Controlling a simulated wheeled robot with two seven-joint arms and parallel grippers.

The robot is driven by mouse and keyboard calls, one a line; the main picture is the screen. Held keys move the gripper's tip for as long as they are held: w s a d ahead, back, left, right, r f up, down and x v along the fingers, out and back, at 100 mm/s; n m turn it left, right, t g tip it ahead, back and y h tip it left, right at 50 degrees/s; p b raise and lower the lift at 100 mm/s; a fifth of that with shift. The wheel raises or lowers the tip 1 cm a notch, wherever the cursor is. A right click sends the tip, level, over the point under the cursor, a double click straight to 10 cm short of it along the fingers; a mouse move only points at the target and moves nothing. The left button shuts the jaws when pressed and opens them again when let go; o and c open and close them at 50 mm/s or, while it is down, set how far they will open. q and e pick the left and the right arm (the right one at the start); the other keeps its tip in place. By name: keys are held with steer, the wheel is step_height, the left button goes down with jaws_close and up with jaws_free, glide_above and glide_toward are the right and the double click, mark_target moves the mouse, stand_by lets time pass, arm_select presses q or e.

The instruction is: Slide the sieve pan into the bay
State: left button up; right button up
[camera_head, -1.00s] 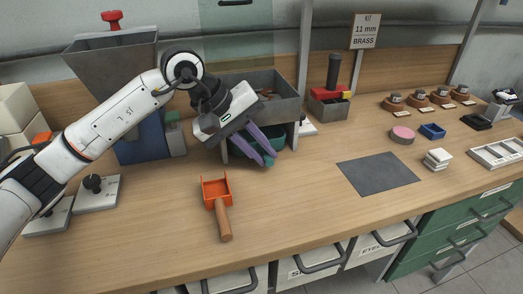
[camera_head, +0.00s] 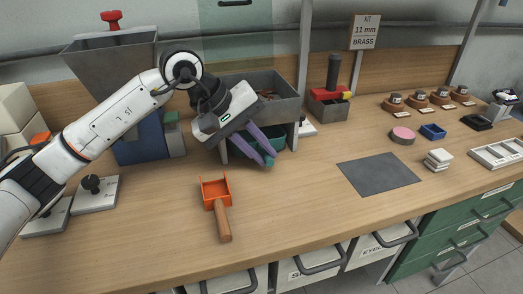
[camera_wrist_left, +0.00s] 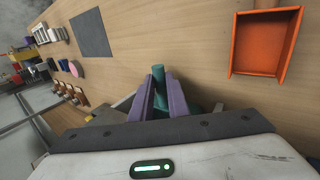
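The sieve pan (camera_head: 276,138) is teal and sits low under the grey bin (camera_head: 262,88), between the bin's legs, partly hidden by my left gripper. The bay is the space under that bin; how deep the pan is in it cannot be told. My left gripper (camera_head: 267,158) reaches down in front of the pan, with its purple fingers close together. In the left wrist view the fingers (camera_wrist_left: 160,95) are shut on a teal handle of the sieve pan (camera_wrist_left: 158,74). My right gripper is in neither view.
An orange scoop (camera_head: 216,189) with a wooden handle lies in front on the bench. A grey mat (camera_head: 378,174) lies to the right. A blue hopper stand (camera_head: 139,137) is at the left. A metal box (camera_head: 328,108) with a black and red tool stands right of the bin.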

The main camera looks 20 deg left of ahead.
arm_select(q)
steer(key=o, duration=0.5)
steer(key=shift+w+a+r+t, duration=0.3)
steer(key=shift+w+a, duration=0.25)
steer(key=shift+c, duration=0.2)
steer(key=shift+s+a+r, duration=0.1)
steer(key=shift+a+r, duration=0.15)
steer(key=shift+r, duration=0.25)
steer(key=s+v, duration=0.1)
steer(key=v, duration=0.7)
steer(key=shift+s+d+r, duration=0.2)
steer(key=shift+d+r, duration=0.05)
